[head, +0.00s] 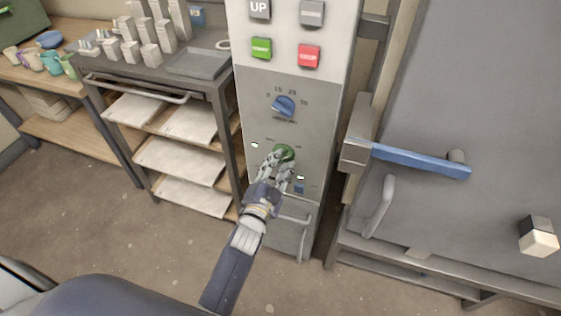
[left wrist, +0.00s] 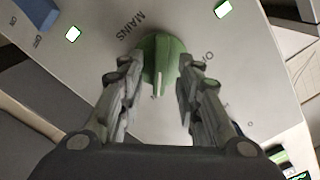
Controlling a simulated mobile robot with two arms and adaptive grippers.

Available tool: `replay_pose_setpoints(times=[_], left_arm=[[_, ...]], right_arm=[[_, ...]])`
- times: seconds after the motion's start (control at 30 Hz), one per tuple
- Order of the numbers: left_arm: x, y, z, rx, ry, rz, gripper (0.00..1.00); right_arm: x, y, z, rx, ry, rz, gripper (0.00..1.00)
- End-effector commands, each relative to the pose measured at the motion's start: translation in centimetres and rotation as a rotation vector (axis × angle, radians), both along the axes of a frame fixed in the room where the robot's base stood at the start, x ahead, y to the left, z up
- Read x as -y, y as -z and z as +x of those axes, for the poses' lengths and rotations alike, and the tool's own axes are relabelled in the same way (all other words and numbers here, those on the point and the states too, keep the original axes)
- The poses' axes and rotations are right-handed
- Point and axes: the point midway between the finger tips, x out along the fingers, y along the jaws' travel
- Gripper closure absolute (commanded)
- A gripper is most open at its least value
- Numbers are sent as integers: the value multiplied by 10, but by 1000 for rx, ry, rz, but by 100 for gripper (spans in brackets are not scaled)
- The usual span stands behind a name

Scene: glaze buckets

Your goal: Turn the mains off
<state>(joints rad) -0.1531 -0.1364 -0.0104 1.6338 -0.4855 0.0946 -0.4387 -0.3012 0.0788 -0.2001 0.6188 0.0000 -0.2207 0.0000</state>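The green mains knob (head: 284,152) is on the lower part of the grey control panel, below a blue dial. My left gripper (head: 278,160) reaches it from the front and below. A pale line marks the knob's pointer. The word MAINS is printed left of the knob, and an O mark shows to its right. My fingers hide part of the knob's surround. My right gripper is not in view.
Above are a blue dial (head: 284,105), a green button (head: 261,48) and a red button (head: 309,56). A blue door handle (head: 420,160) juts out at right. A shelf rack (head: 236,150) stands close on the left. The floor in front is clear.

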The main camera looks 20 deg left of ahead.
Motion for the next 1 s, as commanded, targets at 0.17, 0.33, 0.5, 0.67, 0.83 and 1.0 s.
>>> replay_pose_setpoints(times=[0.17, 0.33, 0.5, 0.67, 0.83, 1.0], left_arm=[[0, 0, 10, 0, 0, -1, 68], [1, 0, 11, 0, 0, -1, 68], [1, 0, 11, 0, 0, -1, 80], [1, 0, 11, 0, 0, -1, 100], [1, 0, 10, 0, 0, -2, 100], [1, -1, 10, -1, 0, -27, 100]], right_arm=[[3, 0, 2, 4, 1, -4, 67], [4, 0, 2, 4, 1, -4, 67], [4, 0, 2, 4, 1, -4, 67], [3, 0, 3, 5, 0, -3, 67], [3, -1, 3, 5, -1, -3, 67], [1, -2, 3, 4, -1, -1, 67]])
